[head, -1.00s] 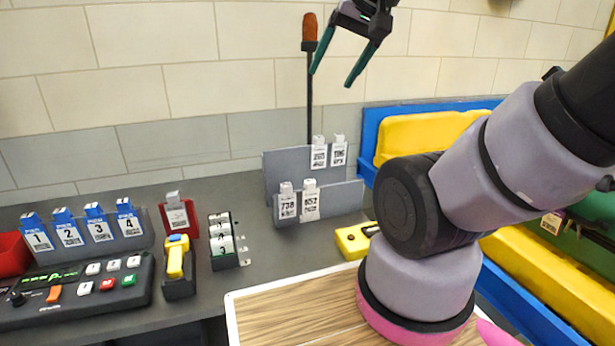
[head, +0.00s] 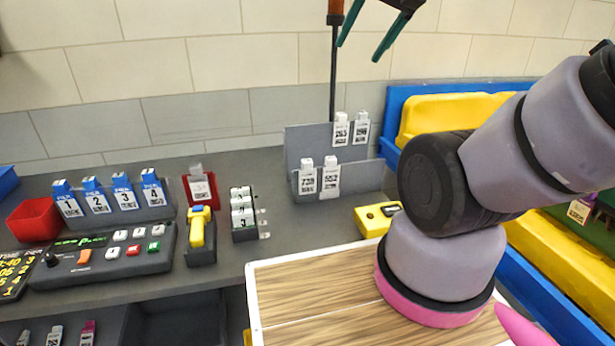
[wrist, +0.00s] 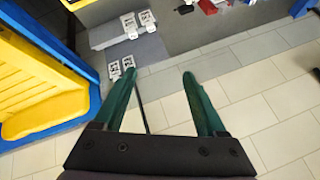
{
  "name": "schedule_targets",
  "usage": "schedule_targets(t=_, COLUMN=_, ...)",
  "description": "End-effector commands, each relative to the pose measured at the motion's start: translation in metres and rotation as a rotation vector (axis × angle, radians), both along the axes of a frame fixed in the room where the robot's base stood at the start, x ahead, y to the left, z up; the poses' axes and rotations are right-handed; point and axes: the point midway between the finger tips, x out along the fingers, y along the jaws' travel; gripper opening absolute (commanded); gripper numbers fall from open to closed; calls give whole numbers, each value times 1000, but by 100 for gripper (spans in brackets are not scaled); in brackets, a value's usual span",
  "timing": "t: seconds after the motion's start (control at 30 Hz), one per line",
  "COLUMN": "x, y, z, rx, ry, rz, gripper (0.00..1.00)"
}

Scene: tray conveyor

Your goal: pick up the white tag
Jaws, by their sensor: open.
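Several white tags with black codes stand in a grey two-tier rack. Two are in the front tier, a left one (head: 307,178) and a right one (head: 329,178). Two are in the back tier, a left one (head: 341,131) and a right one (head: 361,130). The tags also show near the top of the wrist view (wrist: 130,27). My gripper (head: 360,50) is open and empty, high above and behind the rack. Its spread green fingers also show in the wrist view (wrist: 164,82), pointing over the tiled wall, apart from the tags.
Blue numbered tags (head: 110,194) fill a holder at left.

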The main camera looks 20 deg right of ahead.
Motion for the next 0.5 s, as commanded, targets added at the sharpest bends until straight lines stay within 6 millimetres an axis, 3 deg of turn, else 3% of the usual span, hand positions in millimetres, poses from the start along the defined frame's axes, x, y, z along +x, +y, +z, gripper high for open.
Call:
schedule_targets(t=0.17, x=15, y=2, z=-5, rx=50, ry=49, rz=-35, gripper=74)
schedule_targets(t=0.37, x=67, y=7, z=-31, rx=210, ry=218, rz=-182, gripper=74)
schedule_targets(t=0.5, x=106, y=10, z=-61, rx=320, ry=348, rz=-319, gripper=74)
